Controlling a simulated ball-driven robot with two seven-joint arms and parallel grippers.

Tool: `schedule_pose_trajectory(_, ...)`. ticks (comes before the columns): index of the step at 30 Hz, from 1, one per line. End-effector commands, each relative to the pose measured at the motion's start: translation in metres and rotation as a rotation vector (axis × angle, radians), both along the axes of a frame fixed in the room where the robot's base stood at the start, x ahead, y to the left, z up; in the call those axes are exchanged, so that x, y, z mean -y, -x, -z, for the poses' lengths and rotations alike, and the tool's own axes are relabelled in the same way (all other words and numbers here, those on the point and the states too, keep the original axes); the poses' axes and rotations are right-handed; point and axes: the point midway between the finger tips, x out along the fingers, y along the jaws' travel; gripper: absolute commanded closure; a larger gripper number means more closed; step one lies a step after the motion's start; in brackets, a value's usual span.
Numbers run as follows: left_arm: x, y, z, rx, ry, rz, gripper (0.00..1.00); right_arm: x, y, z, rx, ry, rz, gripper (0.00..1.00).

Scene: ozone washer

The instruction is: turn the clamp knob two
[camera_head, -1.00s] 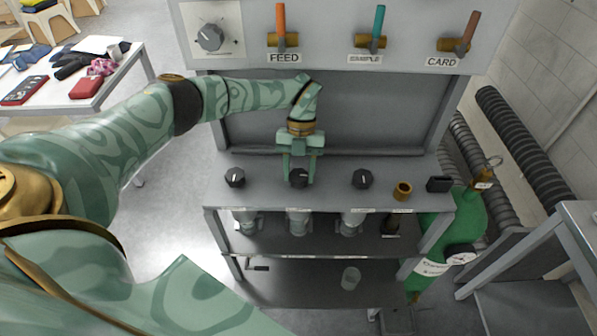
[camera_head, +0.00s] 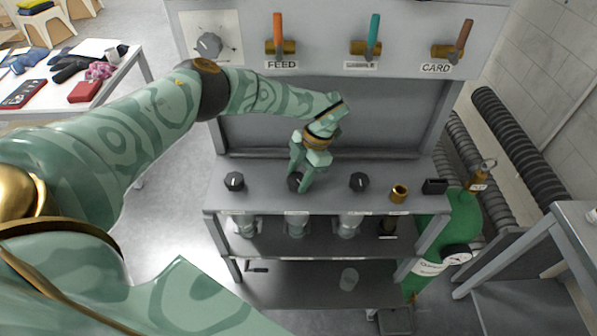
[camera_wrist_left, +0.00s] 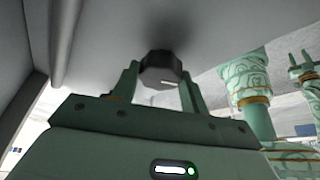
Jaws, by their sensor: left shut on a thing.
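Three dark knobs stand in a row on the grey shelf top. The middle knob (camera_head: 294,182) is partly hidden by my left gripper (camera_head: 299,186). My left gripper is shut on it, with one finger on each side. In the left wrist view the knob (camera_wrist_left: 161,68) sits between the two fingers and shows a white pointer mark. The left knob (camera_head: 234,181) and the right knob (camera_head: 359,181) stand free on either side. My right gripper is not seen in the head view; a green gripper (camera_wrist_left: 304,66) shows at the right of the left wrist view.
A brass fitting (camera_head: 399,193) and a black block (camera_head: 434,187) sit at the right of the shelf top. Three coloured levers, one orange (camera_head: 278,28), are on the panel above. A green cylinder (camera_head: 459,225) stands at the right.

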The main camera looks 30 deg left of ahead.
Motion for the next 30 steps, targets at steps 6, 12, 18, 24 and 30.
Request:
schedule_pose_trajectory(6, 0.001, 0.0, -0.003, 0.002, -0.001, 0.196, 0.79, 0.0, -0.001, -0.013, 0.002, -0.001, 0.0, 0.64)
schedule_pose_trajectory(12, 0.002, 0.001, -0.003, 0.003, -0.001, 0.347, 0.79, 0.0, -0.001, -0.022, 0.003, -0.001, 0.0, 0.64)
schedule_pose_trajectory(18, 0.002, 0.001, -0.002, 0.002, 0.0, 0.453, 0.79, 0.0, -0.001, -0.028, 0.003, -0.001, 0.0, 0.64)
schedule_pose_trajectory(24, 0.002, 0.001, -0.001, 0.002, 0.0, 0.513, 0.79, -0.001, -0.002, -0.031, 0.004, -0.001, 0.0, 0.64)
schedule_pose_trajectory(30, 0.002, 0.002, -0.001, 0.001, 0.0, 0.533, 0.79, -0.001, -0.002, -0.031, 0.003, -0.002, 0.001, 0.64)
